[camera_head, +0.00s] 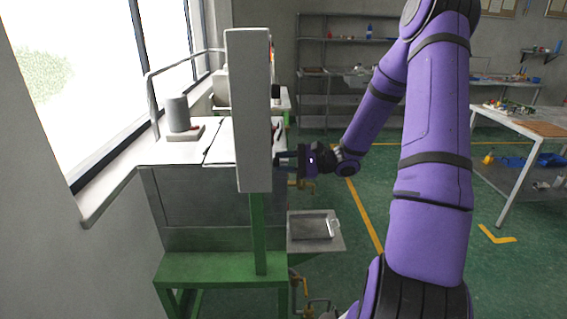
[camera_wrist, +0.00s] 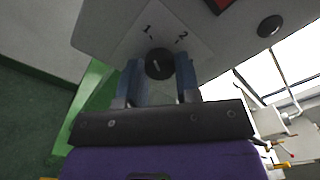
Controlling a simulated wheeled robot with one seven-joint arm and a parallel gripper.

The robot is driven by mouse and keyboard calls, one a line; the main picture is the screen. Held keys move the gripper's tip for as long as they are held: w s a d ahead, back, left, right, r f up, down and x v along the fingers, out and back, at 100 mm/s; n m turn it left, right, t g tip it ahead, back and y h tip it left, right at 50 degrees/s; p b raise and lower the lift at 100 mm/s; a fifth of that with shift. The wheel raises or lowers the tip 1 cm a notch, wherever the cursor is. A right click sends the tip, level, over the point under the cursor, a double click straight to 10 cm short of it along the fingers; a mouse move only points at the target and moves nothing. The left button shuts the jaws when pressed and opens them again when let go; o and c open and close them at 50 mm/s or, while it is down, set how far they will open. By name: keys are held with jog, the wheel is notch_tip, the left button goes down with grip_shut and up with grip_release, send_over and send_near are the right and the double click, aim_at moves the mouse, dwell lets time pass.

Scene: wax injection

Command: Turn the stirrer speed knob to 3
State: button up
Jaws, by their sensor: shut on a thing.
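The stirrer speed knob (camera_wrist: 159,64) is a round black knob on a pale label plate, in the wrist view. The marks 1 and 2 show on the plate above it; a 3 cannot be made out. My gripper (camera_wrist: 160,75) has its two blue-grey fingers on either side of the knob, shut on it. In the head view my gripper (camera_head: 277,160) reaches in from the right against the side of the grey control box (camera_head: 247,110). The knob is hidden there by the box.
A second black knob (camera_wrist: 269,26) and the edge of a red part (camera_wrist: 217,4) sit on the same panel. A green post (camera_head: 258,230) carries the box. A metal tray (camera_head: 338,243) juts out below my gripper. A table (camera_head: 540,128) stands at the right, with open green floor between.

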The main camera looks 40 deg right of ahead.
jog(key=m, duration=2.3)
jog(key=shift+m, duration=0.4)
dwell(0.3)
jog(key=o, duration=0.9)
jog(key=shift+o, duration=0.2)
jog(key=v, duration=1.1)
